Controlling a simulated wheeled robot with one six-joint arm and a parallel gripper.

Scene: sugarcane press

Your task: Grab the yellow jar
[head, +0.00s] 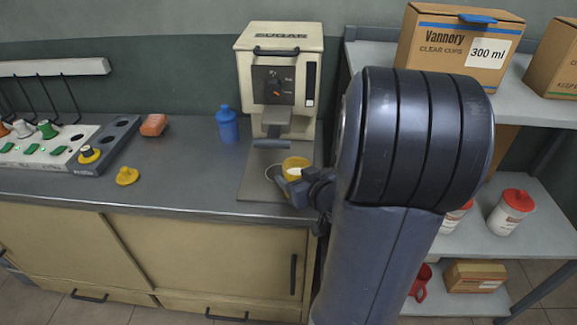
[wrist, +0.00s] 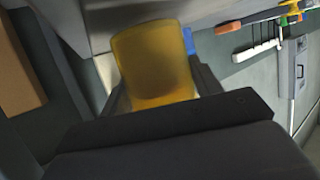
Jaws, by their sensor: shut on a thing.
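The yellow jar (head: 295,167) is at the base of the press, beneath its spout, with a pale inside showing at its open top. My gripper (head: 294,187) reaches it from the front right and is shut on it. In the wrist view the yellow jar (wrist: 153,62) fills the space between my two fingers (wrist: 158,85). The jar's lower part is hidden by my gripper in the head view. I cannot tell whether the jar touches the surface below.
The beige press (head: 279,75) stands directly behind the jar. A blue bottle (head: 227,124), a yellow lid (head: 127,176) and a reddish block (head: 153,125) are on the counter (head: 190,175) to the left.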

